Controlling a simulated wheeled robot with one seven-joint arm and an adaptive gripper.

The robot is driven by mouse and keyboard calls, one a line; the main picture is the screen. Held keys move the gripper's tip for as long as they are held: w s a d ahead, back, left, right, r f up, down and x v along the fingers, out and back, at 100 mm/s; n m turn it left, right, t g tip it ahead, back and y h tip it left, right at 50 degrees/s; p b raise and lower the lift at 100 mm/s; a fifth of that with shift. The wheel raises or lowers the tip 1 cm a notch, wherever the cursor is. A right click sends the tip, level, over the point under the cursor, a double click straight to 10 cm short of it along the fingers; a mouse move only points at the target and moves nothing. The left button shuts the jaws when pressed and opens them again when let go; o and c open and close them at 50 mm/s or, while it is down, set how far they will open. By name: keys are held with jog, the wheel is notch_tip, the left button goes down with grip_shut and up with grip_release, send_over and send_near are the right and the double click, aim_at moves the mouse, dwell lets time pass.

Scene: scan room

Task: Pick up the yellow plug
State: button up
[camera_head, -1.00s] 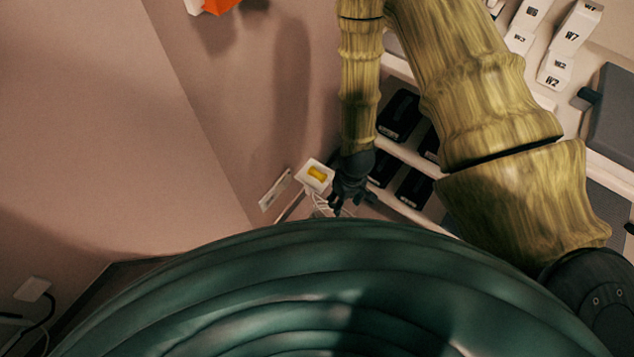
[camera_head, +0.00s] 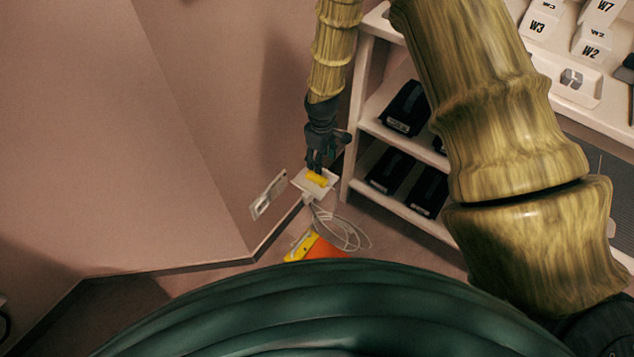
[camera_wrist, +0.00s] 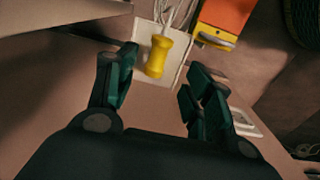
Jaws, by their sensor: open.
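The yellow plug (camera_head: 316,179) is a small yellow cylinder on a white square plate (camera_head: 303,187) near the wall corner. In the wrist view the yellow plug (camera_wrist: 158,56) shows ahead of my gripper, between the lines of the two fingers, over the white plate (camera_wrist: 176,73). My gripper (camera_head: 315,166) is dark and close to the plug in the head view, partly overlapping the plate's upper edge. In the wrist view my gripper (camera_wrist: 160,85) has its fingers spread with nothing between them. I cannot tell whether a fingertip touches the plug.
White cables (camera_head: 340,232) hang below the plate. An orange and yellow object (camera_head: 318,247) lies beneath. A white shelf unit (camera_head: 398,138) with black boxes (camera_head: 405,108) stands close on the right. A wall panel (camera_head: 268,195) is at the left, with bare wall beyond.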

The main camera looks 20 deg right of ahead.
aim_at(321, 178)
notch_tip(321, 178, down, 10)
jog(key=b, duration=0.3)
jog(key=shift+s+f+b, duration=0.15)
jog(key=shift+f+b, duration=0.1)
jog(key=shift+b, duration=0.1)
jog(key=c, duration=1.1)
